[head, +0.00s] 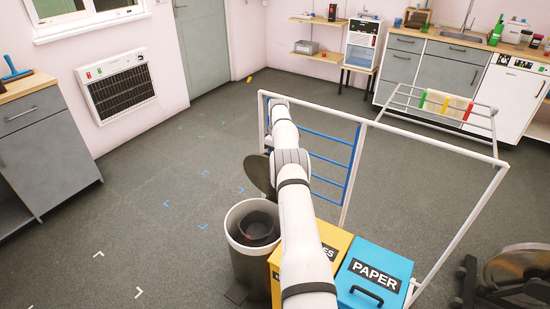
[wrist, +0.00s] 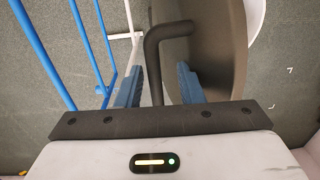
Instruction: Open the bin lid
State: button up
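The grey round bin (head: 240,262) stands on the floor left of my arm, its top uncovered and its dark inside visible. Its dark round lid (head: 259,174) stands upright at the bin's far side, partly behind my arm. In the wrist view the lid (wrist: 225,60) is at the right, with a bent dark handle (wrist: 155,55) on it. My gripper (wrist: 161,70) has its two blue fingers apart on either side of the handle. A gap shows between the handle and the right finger. In the head view my arm hides the gripper.
A yellow bin (head: 333,243) and a blue PAPER bin (head: 376,270) stand right of the grey bin. A white frame (head: 400,143) with blue bars (head: 335,160) rises behind them. The floor (head: 130,220) to the left is clear.

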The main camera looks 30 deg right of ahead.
jog(key=r, duration=0.3)
jog(key=r+p, duration=0.1)
jog(key=r, duration=0.2)
jog(key=shift+w+d, duration=0.1)
jog(key=shift+d, duration=0.1)
jog(key=shift+d+r+p, duration=0.1)
jog(key=shift+r+p, duration=0.85)
jog(key=shift+p, duration=0.45)
